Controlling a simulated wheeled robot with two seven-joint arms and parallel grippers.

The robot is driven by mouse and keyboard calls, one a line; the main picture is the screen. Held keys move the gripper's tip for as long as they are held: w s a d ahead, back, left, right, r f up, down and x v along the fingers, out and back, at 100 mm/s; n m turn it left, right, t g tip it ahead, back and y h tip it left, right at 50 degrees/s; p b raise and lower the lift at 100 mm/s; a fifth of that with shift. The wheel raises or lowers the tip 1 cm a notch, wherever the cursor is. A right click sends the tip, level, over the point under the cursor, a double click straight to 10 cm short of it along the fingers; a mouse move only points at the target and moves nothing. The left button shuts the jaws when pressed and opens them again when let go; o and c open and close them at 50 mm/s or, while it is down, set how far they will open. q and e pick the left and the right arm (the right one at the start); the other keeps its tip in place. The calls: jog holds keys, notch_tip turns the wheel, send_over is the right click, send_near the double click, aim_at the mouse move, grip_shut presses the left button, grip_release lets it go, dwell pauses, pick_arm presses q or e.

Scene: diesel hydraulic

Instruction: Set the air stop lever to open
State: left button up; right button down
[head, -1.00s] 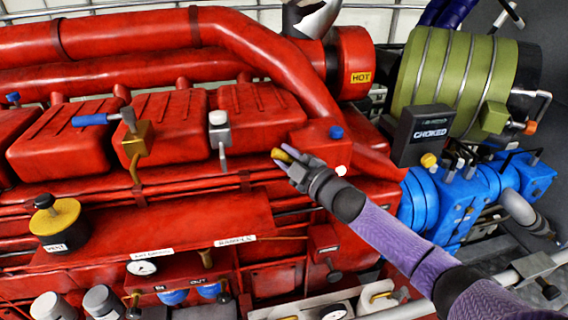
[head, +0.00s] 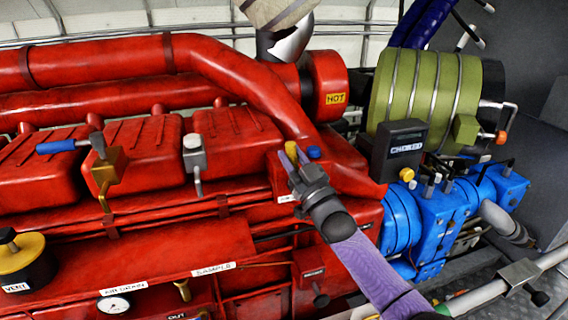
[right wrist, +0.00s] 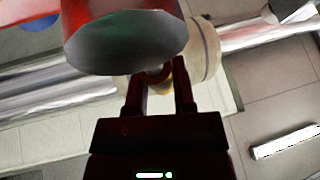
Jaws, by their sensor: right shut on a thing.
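My right gripper (head: 300,158) is shut on the air stop lever, in front of the red engine below the hot elbow. The lever shows as a yellow tip (head: 313,152) at the fingers, just in front of a blue cap on the red casing. Its shaft is mostly hidden by the gripper. In the right wrist view, the dark fingers (right wrist: 160,88) reach up behind a large grey-faced red round part (right wrist: 125,45), which hides what they hold. A black display box (head: 398,150) stands to the right; its text is blurred and seems to begin with "CHO". My left gripper is not in view.
A blue-handled valve lever (head: 56,146) and a grey handle (head: 193,155) stand on the engine to the left. A green banded cylinder (head: 425,95) and blue pump parts (head: 440,215) lie to the right. A red pipe (head: 215,65) runs above the gripper.

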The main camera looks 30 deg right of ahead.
jog(key=shift+s+d+m+h, duration=0.1)
jog(key=shift+d+m+h, duration=0.25)
jog(key=shift+m, duration=0.35)
jog(key=shift+s+d+m+h, duration=0.1)
jog(key=shift+d+m+h, duration=0.15)
jog(key=shift+m+h, duration=0.35)
jog(key=shift+c, duration=2.2)
grip_release()
jog(key=shift+d, duration=0.1)
jog(key=b+v, duration=0.1)
jog(key=v, duration=0.8)
jog(key=shift+s+f, duration=0.3)
jog(key=shift+f, duration=0.05)
